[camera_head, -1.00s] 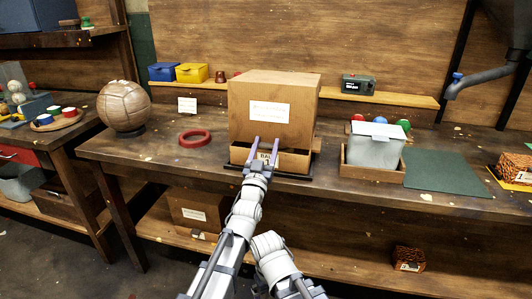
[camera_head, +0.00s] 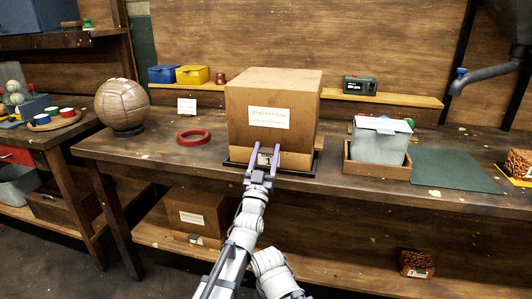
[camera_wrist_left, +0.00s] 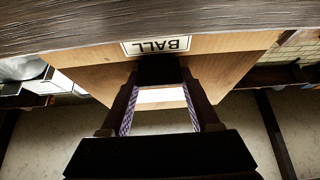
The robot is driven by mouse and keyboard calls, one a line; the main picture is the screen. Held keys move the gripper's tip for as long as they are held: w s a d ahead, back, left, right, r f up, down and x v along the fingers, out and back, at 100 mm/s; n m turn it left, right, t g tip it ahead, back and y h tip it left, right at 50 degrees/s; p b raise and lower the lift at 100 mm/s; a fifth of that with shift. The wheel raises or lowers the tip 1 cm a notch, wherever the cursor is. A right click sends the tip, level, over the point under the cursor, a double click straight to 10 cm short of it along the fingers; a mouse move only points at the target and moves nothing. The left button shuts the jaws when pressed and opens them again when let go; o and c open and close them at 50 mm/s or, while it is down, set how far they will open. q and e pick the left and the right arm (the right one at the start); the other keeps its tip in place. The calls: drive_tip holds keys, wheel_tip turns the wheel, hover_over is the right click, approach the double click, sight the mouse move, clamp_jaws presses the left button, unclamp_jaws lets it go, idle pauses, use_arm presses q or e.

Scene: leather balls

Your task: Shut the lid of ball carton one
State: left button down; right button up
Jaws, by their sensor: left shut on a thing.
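A tall brown carton (camera_head: 271,90) with a white label stands on the workbench. Below its front face is a lighter strip (camera_head: 293,160) along the bottom. The strip carries a BALL label, which also shows in the left wrist view (camera_wrist_left: 157,46). My left gripper (camera_head: 262,153) is at this strip, in front of the label. In the left wrist view its fingers are shut on a dark piece (camera_wrist_left: 158,70) just beside the label. The fingers partly cover the strip, and I cannot tell whether a gap remains behind it. My right gripper is not in view.
A red ring (camera_head: 194,136) and a leather ball (camera_head: 122,104) lie left of the carton. A grey bin (camera_head: 379,141) in a wooden tray (camera_head: 377,171) and a green mat (camera_head: 450,171) are to the right. Blue and yellow boxes (camera_head: 192,75) stand on the shelf behind.

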use_arm(q)
drive_tip(key=shift+d+f, duration=0.2)
drive_tip(key=shift+f, duration=0.1)
drive_tip(key=shift+c, duration=2.3)
unclamp_jaws()
drive_tip(key=shift+w, duration=0.1)
drive_tip(key=o, duration=0.3)
drive_tip(key=shift+o, duration=0.2)
drive_tip(key=b+v, duration=0.4)
drive_tip(key=v, duration=0.4)
drive_tip(key=shift+a+r, duration=0.15)
